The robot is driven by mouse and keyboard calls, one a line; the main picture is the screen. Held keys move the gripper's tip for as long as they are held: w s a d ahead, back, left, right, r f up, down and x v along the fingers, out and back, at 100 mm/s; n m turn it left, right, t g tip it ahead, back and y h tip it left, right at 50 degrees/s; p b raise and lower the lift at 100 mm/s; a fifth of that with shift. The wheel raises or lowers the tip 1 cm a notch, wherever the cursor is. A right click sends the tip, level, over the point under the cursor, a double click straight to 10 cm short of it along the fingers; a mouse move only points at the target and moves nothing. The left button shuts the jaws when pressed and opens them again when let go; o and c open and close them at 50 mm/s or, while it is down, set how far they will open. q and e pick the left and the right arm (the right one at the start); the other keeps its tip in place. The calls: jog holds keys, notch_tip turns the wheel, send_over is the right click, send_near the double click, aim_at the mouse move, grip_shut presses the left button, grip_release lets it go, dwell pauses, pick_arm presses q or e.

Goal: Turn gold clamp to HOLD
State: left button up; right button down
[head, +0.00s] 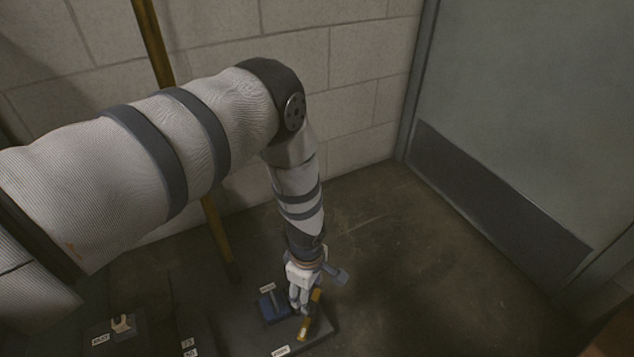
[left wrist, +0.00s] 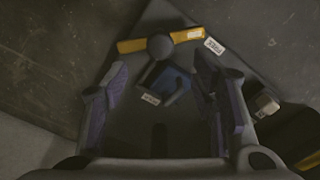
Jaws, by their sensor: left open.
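The gold clamp (head: 313,307) is a yellow bar on a dark board at the lower middle of the head view. In the left wrist view the gold clamp (left wrist: 131,46) lies across the upper middle, with a round black knob (left wrist: 160,46) over its centre. A small label (left wrist: 214,46) sits by its right end. A second label (left wrist: 150,98) sits beside a blue block (left wrist: 178,82); their lettering is too small to read surely. My left gripper (head: 300,303) points down above the board. It is open and empty in the left wrist view (left wrist: 161,70), its fingers either side of the blue block.
A small tan fork-shaped part (head: 123,324) sits on the left of the bench beside a label. More labels (head: 189,346) lie at the bottom. A yellow pole (head: 218,240) leans by the block wall. A grey door (head: 520,130) stands at right. The floor (head: 400,260) between is clear.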

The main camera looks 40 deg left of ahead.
pick_arm(q)
notch_tip(320, 180, down, 8)
jog(key=b, duration=0.3)
jog(key=shift+f, duration=0.1)
pick_arm(e)
jog(key=shift+s+d+f+g, duration=0.1)
jog(key=shift+s+f+g, duration=0.2)
jog(key=shift+f, duration=0.3)
jog(key=shift+s+f+g, duration=0.2)
jog(key=shift+s+f, duration=0.15)
jog(key=shift+f, duration=0.25)
pick_arm(q)
grip_shut()
